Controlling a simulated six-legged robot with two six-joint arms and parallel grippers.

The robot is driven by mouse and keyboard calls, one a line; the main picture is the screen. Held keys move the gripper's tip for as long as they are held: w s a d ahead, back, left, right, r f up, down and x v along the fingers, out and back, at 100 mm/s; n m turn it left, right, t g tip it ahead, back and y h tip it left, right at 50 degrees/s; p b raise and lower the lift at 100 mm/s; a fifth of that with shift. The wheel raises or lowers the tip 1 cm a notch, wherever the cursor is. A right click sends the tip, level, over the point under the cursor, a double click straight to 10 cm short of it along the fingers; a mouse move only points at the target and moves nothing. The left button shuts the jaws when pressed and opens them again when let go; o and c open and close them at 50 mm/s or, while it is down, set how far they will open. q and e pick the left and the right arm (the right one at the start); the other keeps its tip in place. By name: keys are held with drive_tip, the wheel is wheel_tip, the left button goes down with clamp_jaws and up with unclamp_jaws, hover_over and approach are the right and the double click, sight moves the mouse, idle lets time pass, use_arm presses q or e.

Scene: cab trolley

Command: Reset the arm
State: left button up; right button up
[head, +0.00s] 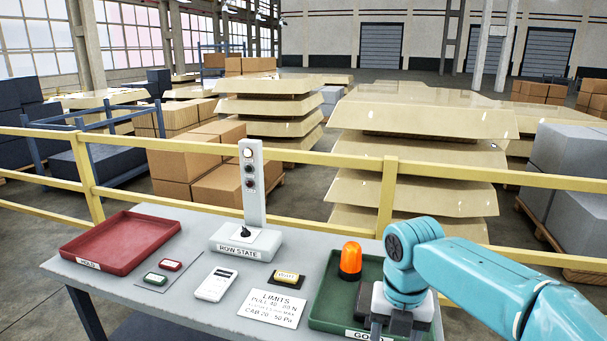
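My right arm, teal, comes in from the right edge and bends down over the green tray (327,292) at the right end of the grey table. My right gripper (392,322) points down at the tray's right part, near the bottom edge of the head view. Its fingertips are not clearly visible, so I cannot tell whether it is open or holds anything. An orange beacon-like object (350,262) stands upright in the tray, left of the gripper and apart from it. My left arm and gripper are not in view.
The table holds a red tray (121,240), a ROW STATE post (251,185), a white handheld device (216,284), a yellow-black item (287,277), a LIMITS card (273,308) and small red and green tags. A yellow railing (340,162) runs behind it.

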drive_tip(key=s+a+f+m+y, duration=0.25)
drive_tip(key=f+m, duration=0.55)
drive_tip(key=f, duration=0.4)
drive_tip(key=s+a+f+m+y, duration=0.1)
drive_tip(key=s+f+m, duration=0.2)
drive_tip(key=f+m, duration=0.75)
drive_tip(key=s+f+m, duration=1.3)
drive_tip(key=s+m, duration=0.3)
drive_tip(key=shift+s+a+p, duration=0.2)
drive_tip(key=shift+p, duration=0.15)
